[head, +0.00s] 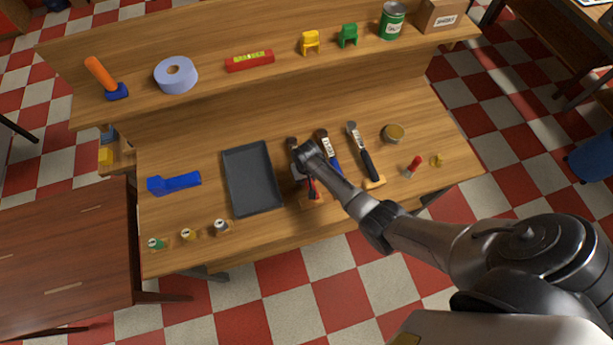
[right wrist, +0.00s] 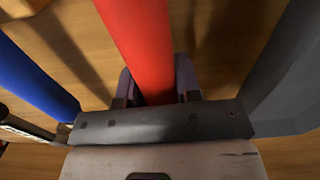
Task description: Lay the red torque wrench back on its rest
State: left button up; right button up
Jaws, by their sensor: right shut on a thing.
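The red torque wrench (right wrist: 138,40) runs between the two jaws of my right gripper (right wrist: 153,92), which is shut on its red handle. In the head view my right gripper (head: 305,166) is over the bench between the tray and the blue wrench, and its arm hides much of the red wrench. A small wooden rest (head: 312,202) shows at the lower end of the red wrench. I cannot tell whether the wrench touches it. My left gripper is not in view.
A blue-handled wrench (head: 336,168) and a black-handled wrench (head: 367,162) lie to the right. A dark tray (head: 251,180) is close on the left. A blue tool (head: 174,183), a round tin (head: 394,133) and a red-handled item (head: 413,166) stand further out. A raised shelf runs behind.

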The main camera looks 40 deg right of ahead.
jog(key=o, duration=0.9)
jog(key=shift+o, duration=0.9)
notch_tip(320, 180, up, 14)
jog(key=p, duration=0.1)
jog(key=shift+p, duration=0.35)
jog(key=shift+w, duration=0.1)
